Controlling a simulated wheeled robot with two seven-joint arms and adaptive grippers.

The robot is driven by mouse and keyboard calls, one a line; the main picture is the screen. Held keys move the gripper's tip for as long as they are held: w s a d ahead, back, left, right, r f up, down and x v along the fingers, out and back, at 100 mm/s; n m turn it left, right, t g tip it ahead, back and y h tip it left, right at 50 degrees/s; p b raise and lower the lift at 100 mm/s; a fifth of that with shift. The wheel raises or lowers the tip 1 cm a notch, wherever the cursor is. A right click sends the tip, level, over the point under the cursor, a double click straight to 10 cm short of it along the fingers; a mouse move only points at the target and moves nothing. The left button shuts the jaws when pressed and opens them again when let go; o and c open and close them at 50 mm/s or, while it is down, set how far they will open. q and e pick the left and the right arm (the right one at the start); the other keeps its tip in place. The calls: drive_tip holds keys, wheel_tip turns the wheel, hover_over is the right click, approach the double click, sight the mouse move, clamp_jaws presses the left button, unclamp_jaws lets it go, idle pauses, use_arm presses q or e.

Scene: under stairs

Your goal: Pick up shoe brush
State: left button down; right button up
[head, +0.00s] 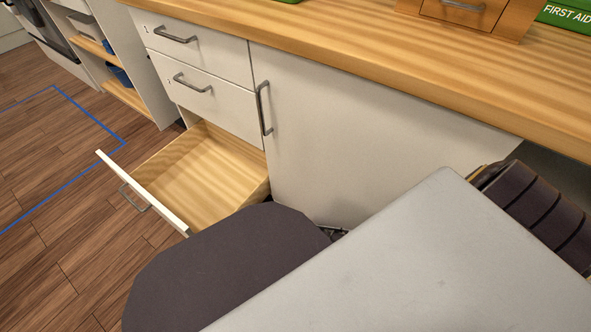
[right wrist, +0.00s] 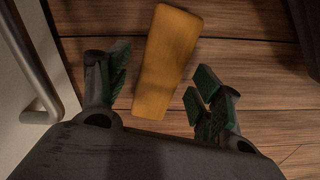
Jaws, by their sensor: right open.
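A long yellow-brown block (right wrist: 168,58), which looks like the wooden back of the shoe brush, lies on the wooden floor in the right wrist view. No bristles show, so I cannot be sure what it is. My right gripper (right wrist: 160,82) is open, with its green-padded fingers apart on the left and right of the block's near part. I cannot tell the height between the fingers and the block. In the head view the brush is not visible, and my own body covers much of the lower right. My left gripper is not in view.
A bottom drawer (head: 205,170) stands pulled out and looks empty. A white cabinet door (head: 360,140) is closed under the wooden counter (head: 400,60). In the right wrist view a white front with a metal handle (right wrist: 38,75) is close on the left. Floor is clear at left.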

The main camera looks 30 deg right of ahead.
drive_tip(key=c, duration=1.1)
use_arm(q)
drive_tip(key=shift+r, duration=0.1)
use_arm(e)
drive_tip(key=shift+r, duration=0.15)
drive_tip(key=shift+c, duration=0.2)
